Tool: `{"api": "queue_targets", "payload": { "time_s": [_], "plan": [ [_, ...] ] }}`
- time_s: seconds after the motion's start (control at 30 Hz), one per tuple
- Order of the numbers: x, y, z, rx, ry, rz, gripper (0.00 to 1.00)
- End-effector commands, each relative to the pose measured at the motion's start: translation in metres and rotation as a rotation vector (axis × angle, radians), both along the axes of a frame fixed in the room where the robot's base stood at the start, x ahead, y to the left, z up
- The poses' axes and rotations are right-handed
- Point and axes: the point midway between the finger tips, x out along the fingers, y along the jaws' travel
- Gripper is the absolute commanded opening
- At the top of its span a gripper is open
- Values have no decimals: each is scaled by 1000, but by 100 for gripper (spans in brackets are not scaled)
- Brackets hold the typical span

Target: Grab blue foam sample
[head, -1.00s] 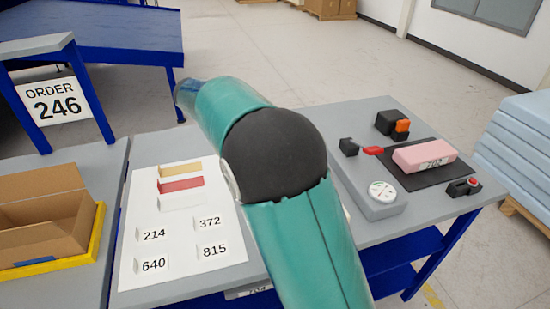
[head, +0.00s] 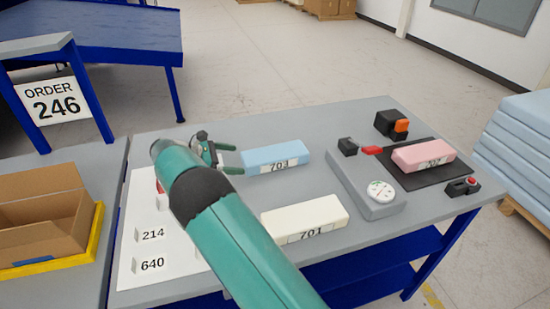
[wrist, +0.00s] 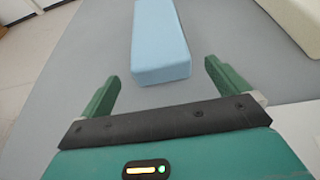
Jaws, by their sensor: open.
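The blue foam sample (head: 275,158) is a long block with a number label, lying flat on the grey table. In the head view my gripper (head: 231,159) is just left of the block's left end, with its fingers pointing toward it. In the wrist view the blue foam sample (wrist: 160,45) lies ahead and runs away from me. Its near end is close to the gap between my open green fingers (wrist: 157,82). The fingers are apart from the block, and nothing is between them.
A cream foam block (head: 304,219) lies nearer on the table. A pink block (head: 423,155) sits on a black pad at right, beside a grey gauge device (head: 375,195). A white number sheet (head: 150,215) lies at left. A cardboard box (head: 40,215) stands further left.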

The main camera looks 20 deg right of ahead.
Motion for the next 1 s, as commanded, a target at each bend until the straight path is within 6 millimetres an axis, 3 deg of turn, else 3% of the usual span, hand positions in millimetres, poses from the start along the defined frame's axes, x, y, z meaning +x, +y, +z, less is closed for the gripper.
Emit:
{"api": "queue_targets", "payload": {
  "time_s": [0.1,0.37,0.7,0.93,1.0],
  "plan": [
    [0,-21,-8,1,0,-2,100],
    [1,-40,-15,2,-1,0,100],
    [3,-82,-29,2,-1,-2,100],
    [3,-84,-31,2,-2,-1,100],
    [3,-84,-31,2,-2,-1,88]
  ]
}}
